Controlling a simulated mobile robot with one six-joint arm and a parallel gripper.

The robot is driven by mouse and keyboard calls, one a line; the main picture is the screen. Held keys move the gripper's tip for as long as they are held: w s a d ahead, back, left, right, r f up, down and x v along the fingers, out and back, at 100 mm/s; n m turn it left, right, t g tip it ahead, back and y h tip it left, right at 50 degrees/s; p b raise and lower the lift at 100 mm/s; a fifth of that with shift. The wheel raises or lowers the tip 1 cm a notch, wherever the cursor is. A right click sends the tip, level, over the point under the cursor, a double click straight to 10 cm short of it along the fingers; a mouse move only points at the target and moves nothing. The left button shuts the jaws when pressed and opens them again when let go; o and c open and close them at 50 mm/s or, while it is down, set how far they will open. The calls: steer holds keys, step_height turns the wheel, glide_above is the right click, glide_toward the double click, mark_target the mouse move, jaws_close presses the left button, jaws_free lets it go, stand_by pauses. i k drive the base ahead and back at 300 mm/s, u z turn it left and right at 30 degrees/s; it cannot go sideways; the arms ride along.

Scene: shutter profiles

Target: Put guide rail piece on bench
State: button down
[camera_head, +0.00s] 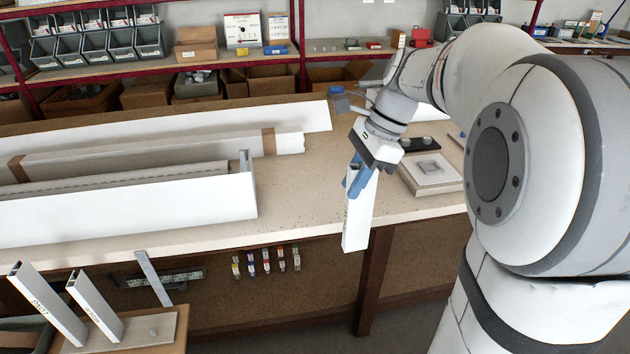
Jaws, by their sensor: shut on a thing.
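My gripper (358,178) is in the middle of the view, pointing down, with blue fingers shut on a white guide rail piece (356,218). The piece hangs nearly upright, its lower end in front of the bench's front edge in the picture. I cannot tell whether it touches the bench. The bench (308,206) has a pale speckled top, with a bare stretch just left of the held piece. Two more upright rail pieces (48,308) (95,308) with dark markings stand on a small board at the lower left.
Long white shutter profiles (130,210) cover the bench's left part. A stack of flat panels (432,172) lies right of the gripper, with a dark tray (418,144) behind it. A thin metal strip (153,278) stands by the lower-left board (160,330). Shelves with bins line the back.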

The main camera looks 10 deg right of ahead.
mark_target(320, 188)
steer(key=i, duration=1.15)
steer(key=u, duration=0.05)
